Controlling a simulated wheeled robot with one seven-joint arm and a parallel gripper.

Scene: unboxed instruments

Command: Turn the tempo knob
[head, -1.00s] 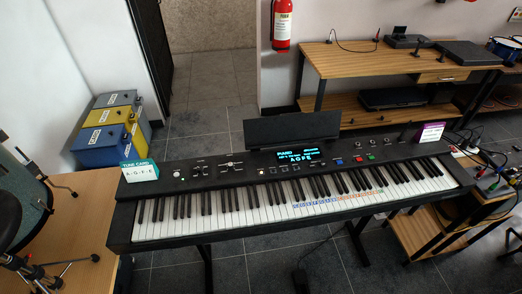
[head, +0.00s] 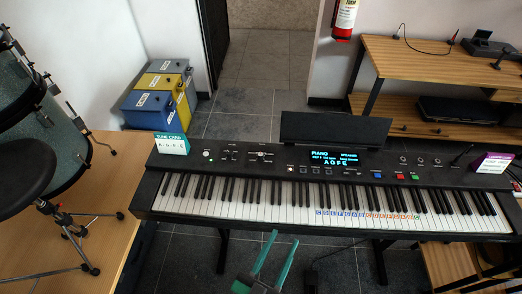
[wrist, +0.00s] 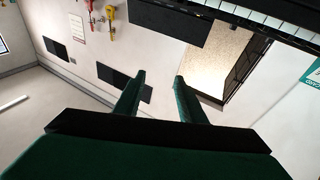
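A black keyboard piano (head: 190,213) stands across the middle of the head view. Its panel has a lit display (head: 335,161) reading PIANO and A G F E. A row of small round knobs (head: 420,161) sits right of the display, and small controls (head: 235,154) sit to its left. Labels are too small to tell which is the tempo knob. My gripper (head: 284,238) is at the bottom of the head view, in front of the keys, apart from the panel. Its green fingers are apart and empty. The wrist view shows the open fingers (wrist: 160,80) and part of the keys.
A green tune card (head: 172,145) stands at the panel's left end and a purple card (head: 494,163) at its right. A drum (head: 62,145) and stool (head: 25,170) stand left on a wooden platform. Battery-like boxes (head: 160,95) and a wooden shelf (head: 400,65) are behind.

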